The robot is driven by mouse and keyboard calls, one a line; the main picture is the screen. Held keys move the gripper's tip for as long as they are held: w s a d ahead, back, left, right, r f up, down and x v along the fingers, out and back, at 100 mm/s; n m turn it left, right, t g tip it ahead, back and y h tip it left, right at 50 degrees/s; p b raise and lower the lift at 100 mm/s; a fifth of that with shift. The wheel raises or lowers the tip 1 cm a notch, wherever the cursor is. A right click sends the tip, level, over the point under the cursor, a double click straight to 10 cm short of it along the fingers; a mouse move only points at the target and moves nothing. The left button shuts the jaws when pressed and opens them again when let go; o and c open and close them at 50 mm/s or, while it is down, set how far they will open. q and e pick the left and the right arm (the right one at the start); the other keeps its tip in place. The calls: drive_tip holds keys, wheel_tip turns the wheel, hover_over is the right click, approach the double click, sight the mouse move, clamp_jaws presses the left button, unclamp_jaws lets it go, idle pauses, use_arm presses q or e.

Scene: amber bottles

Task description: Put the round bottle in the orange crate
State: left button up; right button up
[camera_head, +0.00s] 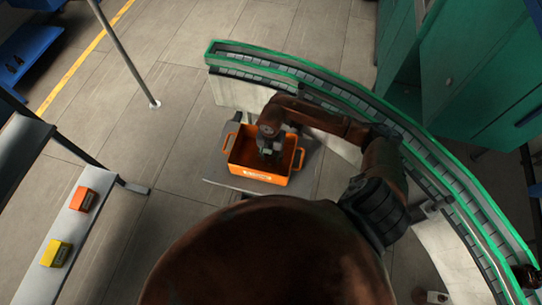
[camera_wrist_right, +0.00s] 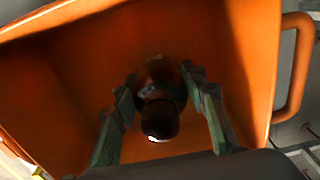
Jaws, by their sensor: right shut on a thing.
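The orange crate (camera_head: 262,176) stands on a grey stand in the middle of the head view. My right gripper (camera_head: 268,151) points down inside the crate's opening. In the right wrist view the round bottle (camera_wrist_right: 158,112), dark amber with a dark cap toward the camera, is between the two green fingers of my right gripper (camera_wrist_right: 163,82), which is shut on it. The crate's orange walls and floor (camera_wrist_right: 60,95) surround it there. I cannot tell whether the bottle touches the crate floor. In the head view the gripper hides the bottle. My left gripper is not in view.
A green-edged curved conveyor (camera_head: 300,68) runs behind and right of the crate. A dark amber object (camera_head: 525,276) is at its near right end. A bench at left holds an orange box (camera_head: 83,199) and a yellow box (camera_head: 56,253). Floor left of the crate is clear.

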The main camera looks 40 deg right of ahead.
drive_tip(key=shift+f, duration=0.2)
drive_tip(key=shift+f, duration=0.1)
drive_tip(key=o, duration=1.2)
wheel_tip(320, 180, up, 12)
drive_tip(key=shift+r, duration=0.15)
